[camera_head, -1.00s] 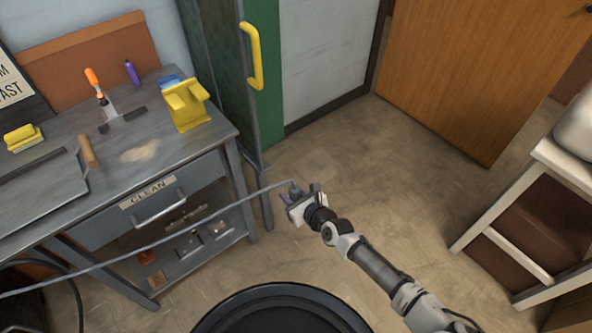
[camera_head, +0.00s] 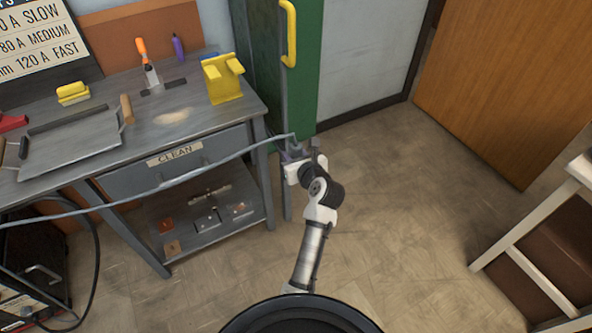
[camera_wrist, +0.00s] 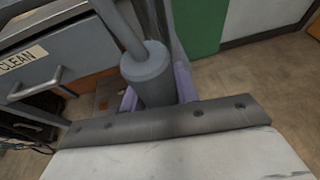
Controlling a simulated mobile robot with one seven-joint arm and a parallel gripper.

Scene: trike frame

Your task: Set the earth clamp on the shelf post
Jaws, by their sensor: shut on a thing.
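The earth clamp is a grey cylindrical piece (camera_wrist: 147,72) with its grey cable (camera_head: 215,168) running from it to the left. My gripper (camera_head: 290,157) is shut on it; in the wrist view the purple finger pads show on either side of the cylinder. The slim grey upright (camera_head: 286,198) beside the green panel looks like the shelf post. In the head view my gripper overlaps this post; I cannot tell whether the clamp touches it. The clamp's jaws are hidden.
The workbench (camera_head: 190,125) with the drawer marked CLEAN stands left of my gripper; its drawer handle (camera_wrist: 35,85) is close in the wrist view. A green panel with a yellow handle (camera_head: 289,35) is behind. Open floor (camera_head: 400,190) lies right, and a white-framed shelf (camera_head: 520,250) is at far right.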

